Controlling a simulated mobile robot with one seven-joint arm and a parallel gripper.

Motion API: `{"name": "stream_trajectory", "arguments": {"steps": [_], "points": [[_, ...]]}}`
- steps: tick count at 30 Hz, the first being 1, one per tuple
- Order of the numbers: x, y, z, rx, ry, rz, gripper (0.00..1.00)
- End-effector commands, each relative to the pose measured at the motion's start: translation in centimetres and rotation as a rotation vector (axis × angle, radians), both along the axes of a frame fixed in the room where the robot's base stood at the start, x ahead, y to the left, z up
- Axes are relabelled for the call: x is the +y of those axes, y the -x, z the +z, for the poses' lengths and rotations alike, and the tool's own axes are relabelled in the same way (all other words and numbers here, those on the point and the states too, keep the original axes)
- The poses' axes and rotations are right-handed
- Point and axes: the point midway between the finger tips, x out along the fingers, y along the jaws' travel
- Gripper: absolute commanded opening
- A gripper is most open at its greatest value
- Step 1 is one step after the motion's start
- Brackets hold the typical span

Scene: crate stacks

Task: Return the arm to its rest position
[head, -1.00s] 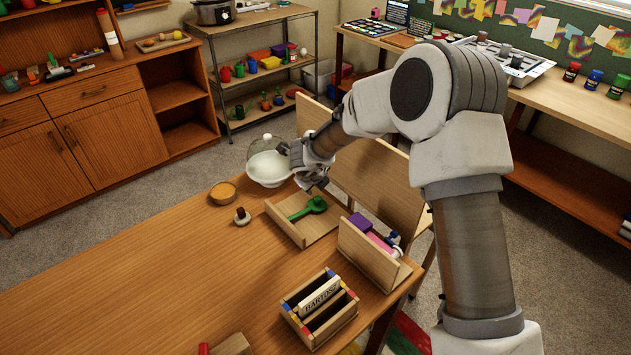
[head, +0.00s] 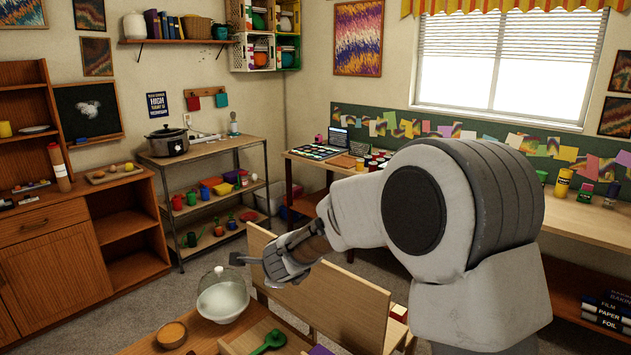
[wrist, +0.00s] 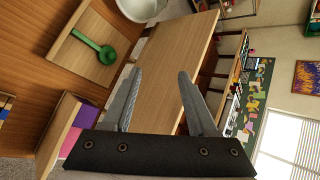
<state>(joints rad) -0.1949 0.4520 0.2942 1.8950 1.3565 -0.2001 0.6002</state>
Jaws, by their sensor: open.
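My gripper (head: 258,262) is in the middle of the head view, raised above the far edge of the wooden table (head: 137,349) and beside the wooden chair backs. Its fingers point left. In the wrist view my gripper (wrist: 157,75) shows two fingers spread apart with nothing between them. My arm bends in from the right of the head view.
A white bowl under a clear dome (head: 222,297) stands on the table just below my gripper. A green scoop (head: 269,342) lies in a wooden tray. Wooden chair backs (head: 340,305) stand close by. A metal shelf (head: 205,150) stands behind.

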Motion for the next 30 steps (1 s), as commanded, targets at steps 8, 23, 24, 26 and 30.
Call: {"name": "stream_trajectory", "arguments": {"steps": [8, 23, 24, 26, 30], "points": [[-3.3, 5.4, 9.4, -0.185, 0.258, 0.404, 0.59], [-14.2, 22.0, 13.5, -0.195, 0.844, 0.98, 0.59], [-15.3, 23.5, 13.3, -0.178, 0.891, 1.017, 0.59], [-17.0, 25.7, 13.0, -0.146, 0.956, 1.071, 0.59], [-20.7, 30.3, 12.0, -0.063, 1.083, 1.172, 0.59]]}}
